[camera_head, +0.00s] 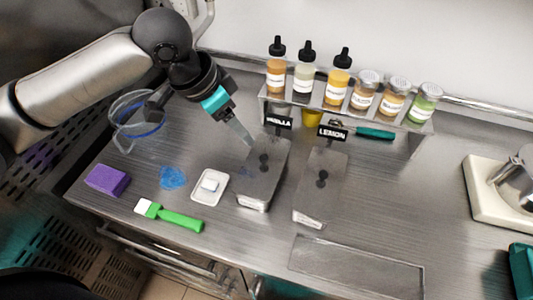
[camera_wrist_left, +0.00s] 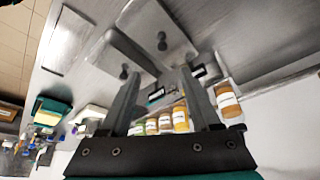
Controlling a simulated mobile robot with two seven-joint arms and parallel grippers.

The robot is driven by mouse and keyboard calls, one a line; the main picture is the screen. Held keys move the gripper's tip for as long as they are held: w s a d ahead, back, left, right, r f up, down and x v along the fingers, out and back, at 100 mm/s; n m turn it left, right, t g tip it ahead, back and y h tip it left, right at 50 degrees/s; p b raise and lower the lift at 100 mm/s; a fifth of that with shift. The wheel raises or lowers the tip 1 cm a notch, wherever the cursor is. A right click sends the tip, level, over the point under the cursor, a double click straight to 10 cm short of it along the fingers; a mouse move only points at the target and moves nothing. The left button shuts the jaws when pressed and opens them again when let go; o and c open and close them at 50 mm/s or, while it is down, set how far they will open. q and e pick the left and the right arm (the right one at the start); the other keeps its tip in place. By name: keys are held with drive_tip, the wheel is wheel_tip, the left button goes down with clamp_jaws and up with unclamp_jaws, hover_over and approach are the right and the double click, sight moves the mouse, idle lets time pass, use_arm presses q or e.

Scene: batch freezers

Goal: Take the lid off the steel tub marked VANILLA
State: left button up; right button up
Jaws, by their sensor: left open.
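The steel tub marked VANILLA (camera_head: 258,188) stands on the counter with its flat steel lid (camera_head: 268,150) on. The lid has a small black knob (camera_head: 264,169). Its black sign, partly covered, stands at the tub's back end. My left gripper (camera_head: 246,141) is open and empty, beside the tub's back left corner, pointing down. In the left wrist view, the VANILLA tub (camera_wrist_left: 160,20) and its knob (camera_wrist_left: 162,43) lie beyond the open fingers (camera_wrist_left: 160,76). My right gripper is not in view.
The similar LEMON tub (camera_head: 321,185) stands just right. A steel rack (camera_head: 350,112) with several bottles runs behind. A clear jug (camera_head: 134,125), purple block (camera_head: 107,180), blue patch (camera_head: 172,177), white dish (camera_head: 210,188) and green brush (camera_head: 180,220) lie left. The counter front right is mostly clear.

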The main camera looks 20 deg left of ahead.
use_arm(q)
drive_tip(key=b, duration=0.1)
hover_over(264, 157)
drive_tip(key=s+a, duration=0.2)
drive_tip(key=f, duration=0.8)
drive_tip(key=shift+s+d+f, duration=0.15)
drive_tip(key=shift+d+f, duration=0.05)
drive_tip(key=shift+f, duration=0.15)
drive_tip(key=shift+b+x, duration=0.55)
drive_tip(key=shift+x, duration=2.15)
drive_tip(key=shift+r, duration=0.1)
clamp_jaws()
